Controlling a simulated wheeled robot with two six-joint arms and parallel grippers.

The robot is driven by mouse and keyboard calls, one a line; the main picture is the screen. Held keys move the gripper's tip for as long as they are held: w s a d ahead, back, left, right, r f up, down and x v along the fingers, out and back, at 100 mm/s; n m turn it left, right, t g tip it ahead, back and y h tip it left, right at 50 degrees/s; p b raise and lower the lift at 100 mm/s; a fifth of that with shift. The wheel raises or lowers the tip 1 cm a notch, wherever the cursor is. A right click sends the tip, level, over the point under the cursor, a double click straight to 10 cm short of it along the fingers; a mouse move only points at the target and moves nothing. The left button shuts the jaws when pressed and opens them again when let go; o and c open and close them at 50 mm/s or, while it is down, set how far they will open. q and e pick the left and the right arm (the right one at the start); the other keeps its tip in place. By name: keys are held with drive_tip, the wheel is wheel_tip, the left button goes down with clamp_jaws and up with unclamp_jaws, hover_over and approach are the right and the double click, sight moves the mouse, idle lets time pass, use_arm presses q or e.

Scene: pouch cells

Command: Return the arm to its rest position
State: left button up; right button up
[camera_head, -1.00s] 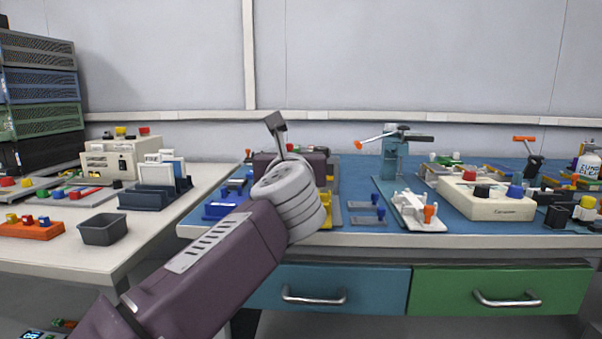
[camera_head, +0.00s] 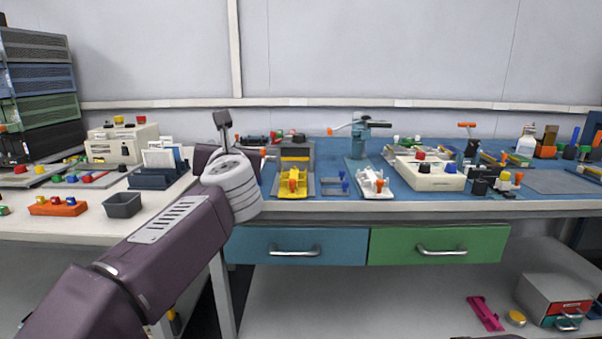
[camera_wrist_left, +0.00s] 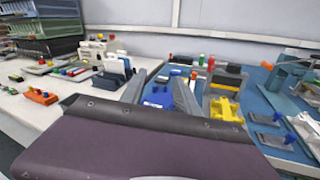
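My left arm (camera_head: 150,240) reaches up from the lower left in the head view, in front of the gap between the two tables. Its wrist hides most of the gripper there. In the left wrist view my left gripper (camera_wrist_left: 158,78) has its two grey fingers spread apart, with nothing held between them. A blue fixture on the blue bench shows beyond and below the fingers. My right gripper is not in view. White pouch cells (camera_head: 158,158) stand in a dark blue rack (camera_head: 150,181) on the left table, left of my wrist.
The white table (camera_head: 80,220) holds a grey bin (camera_head: 123,205) and a beige box (camera_head: 120,145). The blue bench (camera_head: 335,170) carries a yellow fixture (camera_head: 292,184), a teal press (camera_head: 357,135) and a beige control box (camera_head: 430,178). Drawers are shut below. Open air lies above both tables.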

use_arm(q)
drive_tip(key=w+a+f+m+g+h+p, duration=0.1)
drive_tip(key=a+f+m+p, duration=0.15)
drive_tip(key=f+m, duration=0.35)
drive_tip(key=a+f+m+g+h+p, duration=0.1)
drive_tip(key=f+m+h+p, duration=0.2)
drive_tip(key=m, duration=0.5)
drive_tip(key=s+d+f+m+g+h+p, duration=0.15)
drive_tip(key=s+f+m+g, duration=0.35)
drive_tip(key=f+m, duration=0.7)
drive_tip(key=s+f+m+g, duration=0.85)
drive_tip(key=s+f, duration=1.05)
drive_tip(key=s, duration=0.3)
wheel_tip(320, 180, up, 38)
drive_tip(key=s+m+p, duration=0.2)
drive_tip(key=p, duration=3.6)
drive_tip(key=shift+m, duration=0.35)
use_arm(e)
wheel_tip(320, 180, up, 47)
use_arm(q)
drive_tip(key=shift+p, duration=0.3)
